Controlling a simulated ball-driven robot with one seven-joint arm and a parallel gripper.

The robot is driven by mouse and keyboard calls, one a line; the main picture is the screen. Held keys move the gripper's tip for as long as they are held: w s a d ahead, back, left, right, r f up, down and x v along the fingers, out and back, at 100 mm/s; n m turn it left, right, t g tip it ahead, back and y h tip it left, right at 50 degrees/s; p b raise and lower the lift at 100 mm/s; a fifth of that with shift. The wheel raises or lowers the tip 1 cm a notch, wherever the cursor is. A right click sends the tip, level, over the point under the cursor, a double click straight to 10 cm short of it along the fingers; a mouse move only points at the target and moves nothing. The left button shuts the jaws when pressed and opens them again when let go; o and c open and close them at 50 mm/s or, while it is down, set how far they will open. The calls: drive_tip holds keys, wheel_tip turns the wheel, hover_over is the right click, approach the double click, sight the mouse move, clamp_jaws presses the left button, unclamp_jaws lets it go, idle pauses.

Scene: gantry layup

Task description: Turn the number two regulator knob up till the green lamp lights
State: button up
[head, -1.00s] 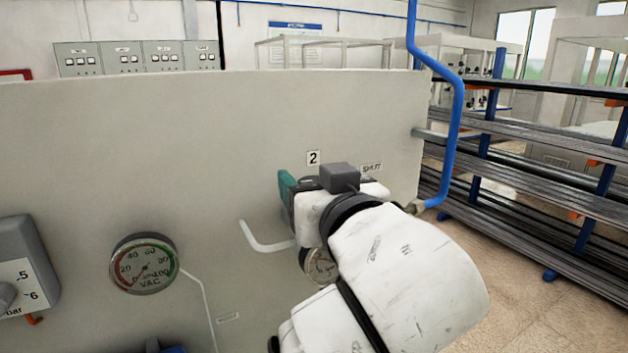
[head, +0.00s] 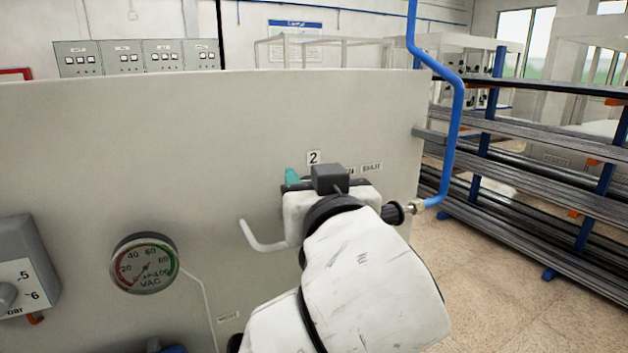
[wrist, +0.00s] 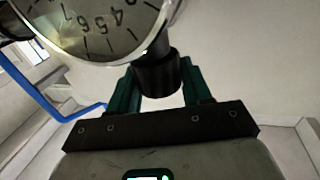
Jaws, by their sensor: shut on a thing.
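The number 2 label (head: 313,158) is on the grey panel, just above my gripper in the head view. In the wrist view a black knob (wrist: 157,75) is between the green fingers of my gripper (wrist: 160,84), which is shut on it. A round dial gauge (wrist: 95,22) with black numbers is just beyond the knob, partly cut off by the frame.
A VAC gauge (head: 144,264) is on the panel at left, with a grey switch box (head: 20,275) at the edge. A white bent tube (head: 262,240) is left of my wrist. A blue pipe (head: 456,120) is close on the right, before racks (head: 520,145).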

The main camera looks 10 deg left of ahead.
drive_tip(key=o, duration=0.9)
drive_tip(key=shift+o, duration=0.2)
drive_tip(key=b+v, duration=0.2)
drive_tip(key=v, duration=0.8)
drive_tip(key=shift+s, duration=0.35)
drive_tip(key=shift+d+f, duration=0.1)
drive_tip(key=shift+d, duration=0.05)
